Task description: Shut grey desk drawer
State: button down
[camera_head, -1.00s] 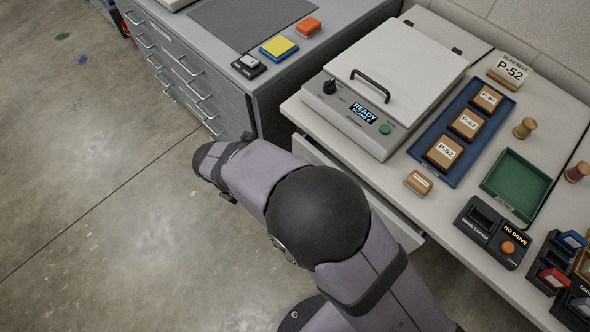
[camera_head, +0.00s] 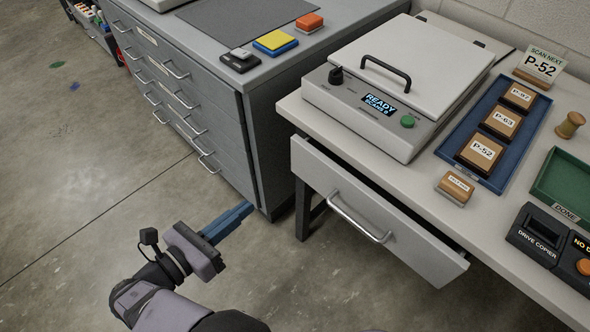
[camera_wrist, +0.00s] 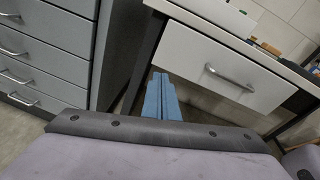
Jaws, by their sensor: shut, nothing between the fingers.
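In the wrist view the fingers (camera_wrist: 161,84) point toward the desk's leg, apart from the drawer.
A grey cabinet (camera_head: 262,140) of closed drawers stands left of the desk. A dark desk leg (camera_head: 304,208) stands between them. On the desk top are a scanner (camera_head: 400,85), a blue tray (camera_head: 462,140) and a drive copier (camera_head: 538,232). Floor in front of the drawer is clear.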

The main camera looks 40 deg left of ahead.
aim_at(307, 158)
jog(key=r+m, duration=0.1)
jog(key=d+r+m+t+h, duration=0.1)
jog(key=d+r+m, duration=0.1)
jog(key=r, duration=0.1)
jog(key=shift+w+m+t, duration=0.25)
jog(key=shift+m+t, duration=0.15)
jog(key=shift+w, duration=0.1)
jog(key=w+b, duration=0.1)
jog(key=w, duration=1.2)
jog(key=shift+w, duration=0.4)
jog(key=shift+w+p, duration=0.45)
jog(key=shift+w, duration=1.8)
jog(key=shift+r, duration=0.1)
